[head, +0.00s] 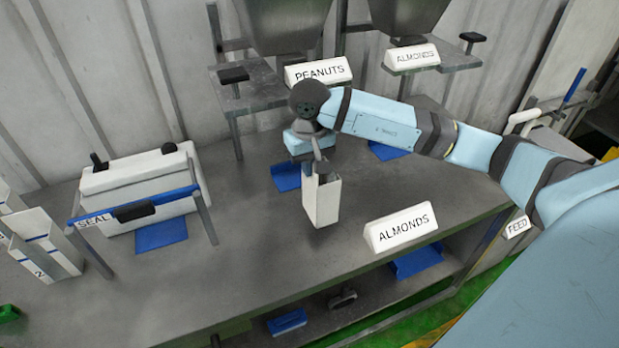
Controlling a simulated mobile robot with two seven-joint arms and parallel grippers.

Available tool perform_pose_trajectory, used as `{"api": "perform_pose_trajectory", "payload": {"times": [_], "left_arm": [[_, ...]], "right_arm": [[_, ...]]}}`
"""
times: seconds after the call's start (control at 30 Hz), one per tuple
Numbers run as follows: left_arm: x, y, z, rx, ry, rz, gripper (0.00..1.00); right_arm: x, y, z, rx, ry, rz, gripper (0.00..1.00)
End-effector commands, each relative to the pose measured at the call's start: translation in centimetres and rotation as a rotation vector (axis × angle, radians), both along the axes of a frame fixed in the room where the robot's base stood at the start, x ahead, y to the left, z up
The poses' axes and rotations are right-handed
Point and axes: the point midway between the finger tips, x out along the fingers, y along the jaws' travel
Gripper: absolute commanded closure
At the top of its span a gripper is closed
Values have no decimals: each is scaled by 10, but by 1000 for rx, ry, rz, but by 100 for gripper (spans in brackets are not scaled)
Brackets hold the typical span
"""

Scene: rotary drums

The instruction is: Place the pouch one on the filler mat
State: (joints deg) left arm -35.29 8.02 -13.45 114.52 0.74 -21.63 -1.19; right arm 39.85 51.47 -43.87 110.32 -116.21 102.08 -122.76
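My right gripper (318,162) reaches in from the right and points down over the middle of the bench. It is shut on the top of a white, open-topped pouch (323,202), which hangs about upright. No number shows on this pouch, and I cannot tell whether its base touches the bench. A blue mat (286,178) lies just behind and left of the pouch, below the PEANUTS hopper. Another blue mat (388,151) lies below the ALMONDS hopper, partly hidden by my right arm. My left gripper is out of view.
The sealer (140,185) stands at left with a blue mat (162,234) before it. White pouches (45,250), one marked 2, stand at the far left. An ALMONDS sign (402,230) sits near the front edge. The bench between sealer and held pouch is clear.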

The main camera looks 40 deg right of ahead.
Motion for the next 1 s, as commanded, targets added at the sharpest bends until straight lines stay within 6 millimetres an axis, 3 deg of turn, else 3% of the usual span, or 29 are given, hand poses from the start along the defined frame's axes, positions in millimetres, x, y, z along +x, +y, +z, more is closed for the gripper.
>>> {"api": "perform_pose_trajectory", "payload": {"times": [0.17, 0.4, 0.8, 0.93, 1.0], "left_arm": [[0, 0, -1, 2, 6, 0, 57], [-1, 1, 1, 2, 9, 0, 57], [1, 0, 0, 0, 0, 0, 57], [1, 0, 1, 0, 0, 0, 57], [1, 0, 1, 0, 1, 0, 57]], "right_arm": [[0, 0, -11, -1, 0, 0, 100], [0, 0, -43, -1, 1, 0, 100], [0, 0, -50, -1, -2, 0, 100], [0, 0, -48, -1, -1, 0, 72], [0, 0, -48, -1, -1, 0, 72]]}}
